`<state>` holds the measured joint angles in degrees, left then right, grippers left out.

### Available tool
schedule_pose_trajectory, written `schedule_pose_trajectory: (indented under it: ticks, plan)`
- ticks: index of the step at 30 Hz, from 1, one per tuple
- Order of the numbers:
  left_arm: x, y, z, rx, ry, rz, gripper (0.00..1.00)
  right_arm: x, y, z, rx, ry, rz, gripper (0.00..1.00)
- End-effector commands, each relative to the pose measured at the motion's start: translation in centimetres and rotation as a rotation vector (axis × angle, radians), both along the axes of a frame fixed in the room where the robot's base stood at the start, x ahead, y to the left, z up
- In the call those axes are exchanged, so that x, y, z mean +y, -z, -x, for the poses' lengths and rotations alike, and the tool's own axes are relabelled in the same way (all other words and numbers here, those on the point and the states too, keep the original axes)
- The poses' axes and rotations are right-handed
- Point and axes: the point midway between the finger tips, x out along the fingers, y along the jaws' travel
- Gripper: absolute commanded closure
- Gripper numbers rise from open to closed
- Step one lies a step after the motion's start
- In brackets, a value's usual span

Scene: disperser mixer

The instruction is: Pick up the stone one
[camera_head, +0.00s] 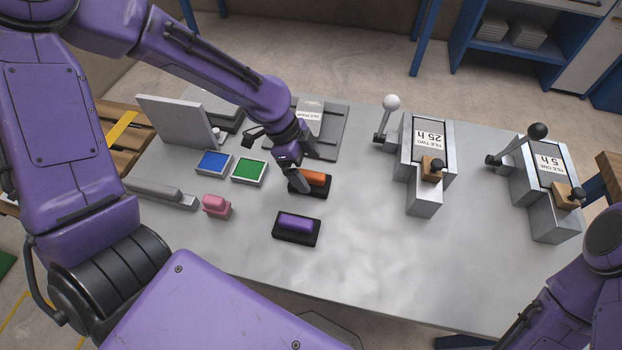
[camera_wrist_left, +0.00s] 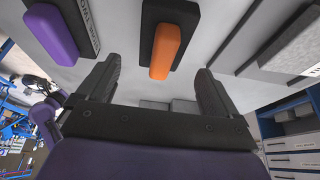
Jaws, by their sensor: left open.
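An orange block (camera_head: 317,178) lies on a black base near the table's middle, and it also shows in the left wrist view (camera_wrist_left: 168,45). A purple block (camera_head: 296,223) sits on another black base nearer me. A pink block (camera_head: 215,203) stands left of it. A grey, stone-coloured bar (camera_head: 160,193) lies at the left edge; I cannot tell its material. My left gripper (camera_head: 298,183) is open and empty, just above the orange block and partly hiding it. In the left wrist view the orange block lies ahead, between the fingers' lines. My right gripper is out of view.
Blue (camera_head: 214,162) and green (camera_head: 249,171) trays lie left of the left gripper. Two metal devices with levers, labelled 25 h (camera_head: 429,140) and 5 h (camera_head: 549,166), stand on the right. The front middle of the table (camera_head: 400,262) is clear.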

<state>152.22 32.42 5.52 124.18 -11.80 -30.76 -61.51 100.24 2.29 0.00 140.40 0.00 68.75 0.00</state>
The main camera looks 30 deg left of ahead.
Motion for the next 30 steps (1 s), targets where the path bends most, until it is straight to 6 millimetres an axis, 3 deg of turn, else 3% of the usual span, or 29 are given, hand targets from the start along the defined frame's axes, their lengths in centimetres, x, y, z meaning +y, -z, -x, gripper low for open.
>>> schedule_pose_trajectory:
  ticks: [7, 16, 21, 23, 30]
  plan:
    - [-1.1, 4.2, -0.2, 0.005, 0.0, -0.002, 0.06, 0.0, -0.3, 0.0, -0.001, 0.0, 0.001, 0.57]
    - [-1.4, 4.9, -0.3, 0.001, -0.001, -0.001, 0.06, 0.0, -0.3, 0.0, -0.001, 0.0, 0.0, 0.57]
    - [-1.4, 4.8, -0.3, 0.001, -0.001, -0.001, 0.62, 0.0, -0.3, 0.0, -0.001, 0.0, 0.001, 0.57]
    - [-1.4, 4.8, -0.3, 0.001, -0.001, -0.001, 0.79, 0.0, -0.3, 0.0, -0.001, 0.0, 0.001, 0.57]
    - [-1.4, 4.7, -0.4, -0.001, -0.001, 0.0, 0.79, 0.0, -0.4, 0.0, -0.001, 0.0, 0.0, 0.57]
